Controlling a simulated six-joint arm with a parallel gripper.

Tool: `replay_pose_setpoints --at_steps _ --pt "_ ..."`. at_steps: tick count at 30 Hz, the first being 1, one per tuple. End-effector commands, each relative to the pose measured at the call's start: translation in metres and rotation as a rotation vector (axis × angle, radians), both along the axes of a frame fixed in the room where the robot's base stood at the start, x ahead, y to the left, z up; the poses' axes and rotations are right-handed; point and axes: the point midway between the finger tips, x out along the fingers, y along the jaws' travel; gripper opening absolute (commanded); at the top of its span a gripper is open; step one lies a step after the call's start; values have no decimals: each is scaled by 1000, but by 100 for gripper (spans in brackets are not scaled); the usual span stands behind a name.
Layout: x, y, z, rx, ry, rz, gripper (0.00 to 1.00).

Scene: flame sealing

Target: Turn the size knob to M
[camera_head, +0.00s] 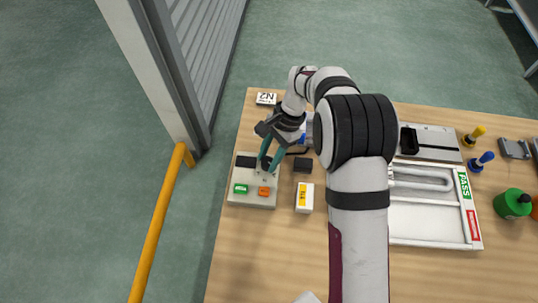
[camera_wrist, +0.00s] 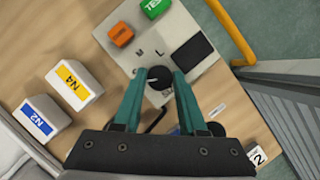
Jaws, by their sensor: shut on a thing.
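The size knob (camera_wrist: 158,79) is a dark round knob on a light control panel (camera_wrist: 135,73). Letters show around it in the wrist view, an L and a fainter mark on the far side and an S on the near side. My gripper (camera_wrist: 159,74) has its two teal fingers on either side of the knob, shut on it. In the head view my gripper (camera_head: 268,160) reaches down to the panel (camera_head: 235,190) at the table's left. Which letter the knob points to cannot be told.
The panel also bears a green TEST button (camera_wrist: 154,6), an orange button (camera_wrist: 120,34) and a black display (camera_wrist: 194,47). A white tray (camera_head: 430,237) lies to the right. A yellow rail (camera_head: 160,220) runs left of the table.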

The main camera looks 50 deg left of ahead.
Motion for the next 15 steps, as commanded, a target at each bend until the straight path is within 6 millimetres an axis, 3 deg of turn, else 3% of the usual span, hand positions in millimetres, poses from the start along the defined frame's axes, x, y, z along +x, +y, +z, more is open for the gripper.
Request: replay_pose_setpoints --at_steps 8,15 --pt "0 -1 0 -1 1 -74 0" --pt "0 -2 1 -1 1 -257 0"
